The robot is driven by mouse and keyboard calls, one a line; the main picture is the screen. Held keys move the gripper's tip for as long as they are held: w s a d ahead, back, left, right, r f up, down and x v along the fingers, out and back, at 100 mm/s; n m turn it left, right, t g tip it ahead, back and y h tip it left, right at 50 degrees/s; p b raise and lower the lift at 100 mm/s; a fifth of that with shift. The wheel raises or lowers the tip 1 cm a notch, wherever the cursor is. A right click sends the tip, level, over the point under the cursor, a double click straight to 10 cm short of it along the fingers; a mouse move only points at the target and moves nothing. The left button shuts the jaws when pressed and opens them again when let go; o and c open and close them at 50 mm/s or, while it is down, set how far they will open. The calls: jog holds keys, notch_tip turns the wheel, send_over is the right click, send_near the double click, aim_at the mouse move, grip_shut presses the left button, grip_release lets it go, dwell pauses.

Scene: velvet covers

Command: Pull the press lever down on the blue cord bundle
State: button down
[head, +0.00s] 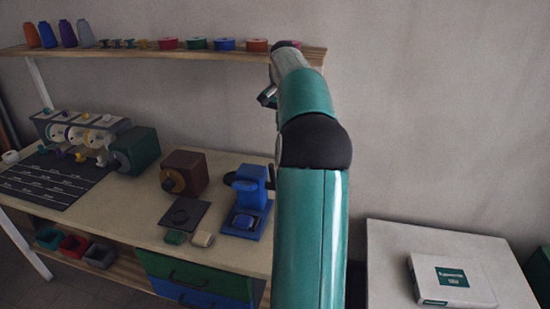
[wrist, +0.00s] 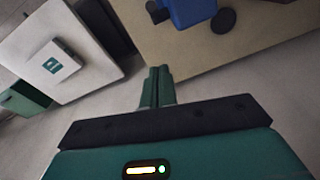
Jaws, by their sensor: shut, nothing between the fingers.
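A blue press (head: 250,184) stands on the workbench, just left of my arm in the head view. A blue bundle (head: 243,222) lies on the press's base plate. In the wrist view the blue press (wrist: 192,12) is cut off by the top edge. A dark round knob (wrist: 223,20) beside it looks like the lever's end; the lever itself is not clear. My gripper (wrist: 158,72) is shut and empty, its fingers together below the bench edge in the wrist picture, apart from the press and knob. In the head view my arm hides the bench's right end.
A brown machine (head: 184,173) and a dark flat plate (head: 184,216) stand left of the press. A shelf (head: 150,54) with spools runs above. A white table (head: 390,260) with a white box (head: 452,280) stands at right. Bare wall fills the upper right.

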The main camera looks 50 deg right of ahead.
jog(key=f, duration=0.3)
jog(key=a+f, duration=0.1)
jog(key=f, duration=0.3)
jog(key=a+f, duration=0.1)
jog(key=f, duration=0.2)
jog(key=shift+a+f, duration=0.25)
jog(key=shift+f, duration=0.1)
jog(key=shift+a, duration=0.2)
jog(key=shift+a, duration=0.15)
